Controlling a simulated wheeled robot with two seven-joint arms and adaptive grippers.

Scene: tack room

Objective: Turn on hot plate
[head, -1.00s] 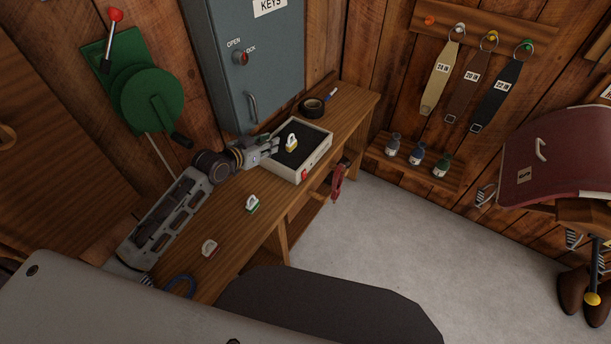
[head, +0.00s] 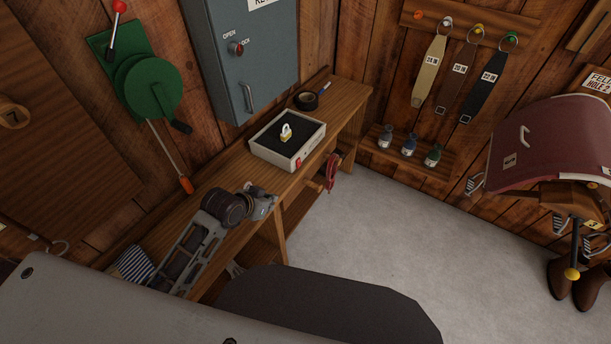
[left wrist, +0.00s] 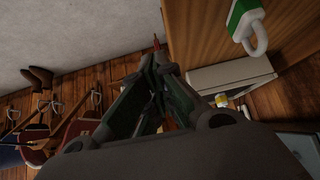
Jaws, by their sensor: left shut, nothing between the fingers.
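The hot plate (head: 260,154) is a pale box with a black top at the far end of the bench. A red switch (head: 299,163) is on its front, near the right corner. A yellow-based padlock-like piece (head: 286,132) stands on the black top. My left gripper (head: 268,203) is shut and empty, on the near side of the hot plate and apart from it, by the bench's front edge. In the left wrist view its fingers (left wrist: 157,60) are together, with the hot plate's pale side (left wrist: 235,74) to their right. My right gripper is not in view.
Black tape (head: 306,101) lies behind the hot plate. The grey key cabinet (head: 245,60) and a green crank device (head: 150,88) hang above. A red object (head: 332,172) hangs at the bench front.

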